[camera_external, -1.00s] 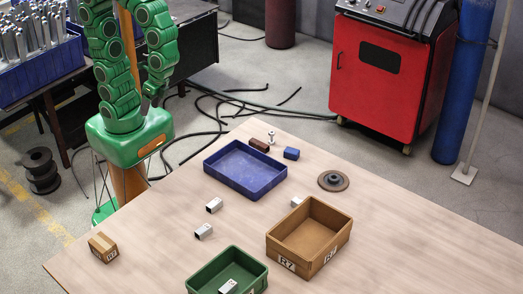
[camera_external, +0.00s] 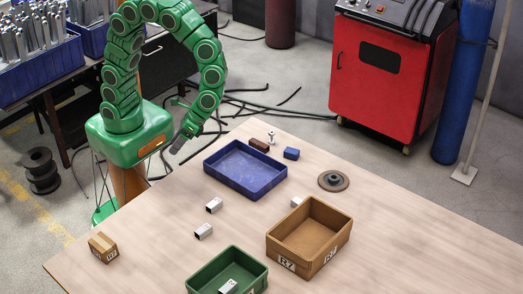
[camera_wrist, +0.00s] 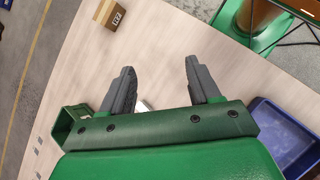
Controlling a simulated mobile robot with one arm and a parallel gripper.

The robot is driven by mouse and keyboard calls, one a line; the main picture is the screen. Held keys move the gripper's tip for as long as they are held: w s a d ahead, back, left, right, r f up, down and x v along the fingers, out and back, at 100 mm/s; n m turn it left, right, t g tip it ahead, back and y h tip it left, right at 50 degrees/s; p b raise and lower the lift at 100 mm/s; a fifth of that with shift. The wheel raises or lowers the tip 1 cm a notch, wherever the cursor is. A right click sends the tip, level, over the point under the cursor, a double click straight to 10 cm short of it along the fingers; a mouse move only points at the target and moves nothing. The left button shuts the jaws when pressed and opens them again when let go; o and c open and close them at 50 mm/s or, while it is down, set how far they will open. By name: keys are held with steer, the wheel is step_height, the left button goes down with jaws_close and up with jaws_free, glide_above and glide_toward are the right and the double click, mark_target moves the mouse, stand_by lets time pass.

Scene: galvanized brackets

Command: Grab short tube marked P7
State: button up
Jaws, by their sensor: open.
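Two short silvery square tubes lie on the table in the external view, one nearer the blue tray (camera_external: 214,205) and one below it (camera_external: 203,231). A third tube (camera_external: 228,286) lies in the green tray (camera_external: 256,262). I cannot read a P7 mark on any of them. My gripper (camera_external: 178,146) hangs near the table's far left edge, apart from the tubes. In the wrist view my gripper (camera_wrist: 160,66) is open, with bare table between its fingertips. A pale piece (camera_wrist: 145,105) shows beside the left finger, mostly hidden by my gripper.
A blue tray (camera_external: 219,181) and a brown bin (camera_external: 310,258) stand on the table. A small carton (camera_external: 103,247) sits at the left. A small pale block (camera_external: 296,201), a blue block (camera_external: 291,153), a brown block (camera_external: 259,143) and a round flanged part (camera_external: 333,180) lie farther back.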

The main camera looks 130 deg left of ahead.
steer(key=w+a+f+n+t+h, duration=0.1)
steer(key=w+f+n+h, duration=0.35)
steer(key=w+f, duration=0.7)
steer(key=n+t+h, duration=0.2)
steer(key=n, duration=0.3)
glide_toward(207, 225)
steer(key=shift+w+m+x, duration=0.1)
steer(key=shift+m+x, duration=0.05)
steer(key=shift+x, duration=0.45)
steer(key=shift+w+m+x, duration=0.1)
steer(key=shift+w+x, duration=0.05)
steer(key=shift+x, duration=4.4)
steer(key=shift+s+a+f, duration=0.1)
steer(key=shift+s+f, duration=0.05)
steer(key=shift+f, duration=0.05)
steer(key=c, duration=1.1)
